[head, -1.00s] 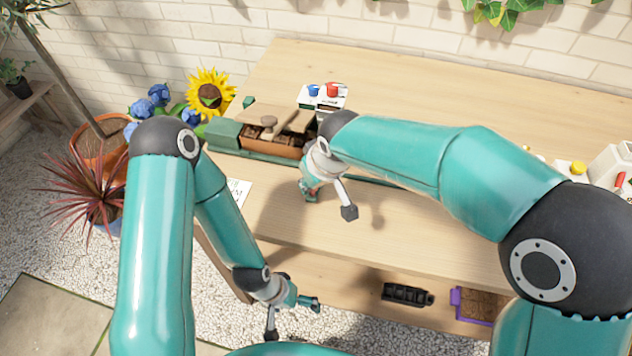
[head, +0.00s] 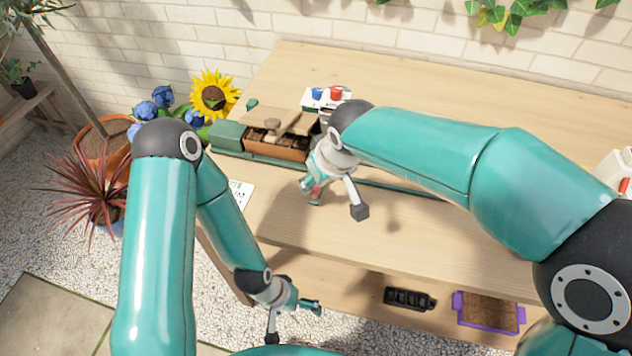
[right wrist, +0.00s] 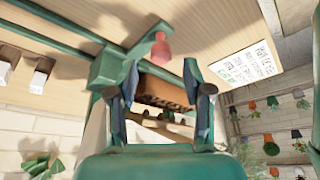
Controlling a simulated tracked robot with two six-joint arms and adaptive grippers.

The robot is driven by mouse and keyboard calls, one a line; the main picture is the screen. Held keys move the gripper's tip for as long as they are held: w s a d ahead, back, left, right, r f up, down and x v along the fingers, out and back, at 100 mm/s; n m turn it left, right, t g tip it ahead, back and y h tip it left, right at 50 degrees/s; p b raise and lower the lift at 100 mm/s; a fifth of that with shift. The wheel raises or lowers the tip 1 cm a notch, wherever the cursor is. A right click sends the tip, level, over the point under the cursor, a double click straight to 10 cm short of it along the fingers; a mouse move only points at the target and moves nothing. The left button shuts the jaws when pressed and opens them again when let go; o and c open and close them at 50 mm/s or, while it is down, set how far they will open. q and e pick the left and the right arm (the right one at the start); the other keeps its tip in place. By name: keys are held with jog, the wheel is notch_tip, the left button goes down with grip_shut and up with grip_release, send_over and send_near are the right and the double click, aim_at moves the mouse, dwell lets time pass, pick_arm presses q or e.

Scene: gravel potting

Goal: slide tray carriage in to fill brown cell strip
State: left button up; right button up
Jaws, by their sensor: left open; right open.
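The brown cell strip (head: 278,149) sits in the green tray carriage (head: 228,136) at the bench's left side, with dark cells showing. In the right wrist view the brown strip (right wrist: 163,93) shows beyond and between the fingers, and a pink-red knob (right wrist: 160,48) stands on a green bracket just past them. My right gripper (head: 336,199) is open beside the carriage's front right; its fingers also show spread in the right wrist view (right wrist: 158,92). My left gripper (head: 296,322) is open and empty, low in front of the bench.
A green rail (head: 400,188) runs right along the bench. A white card with blue and red knobs (head: 326,97) lies behind the carriage. A black cell tray (head: 410,299) and a purple tray (head: 457,310) sit on the lower shelf. The bench's back middle is clear.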

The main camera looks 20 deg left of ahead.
jog(key=v, duration=0.8)
jog(key=shift+r, duration=0.2)
jog(key=shift+s+d, duration=0.1)
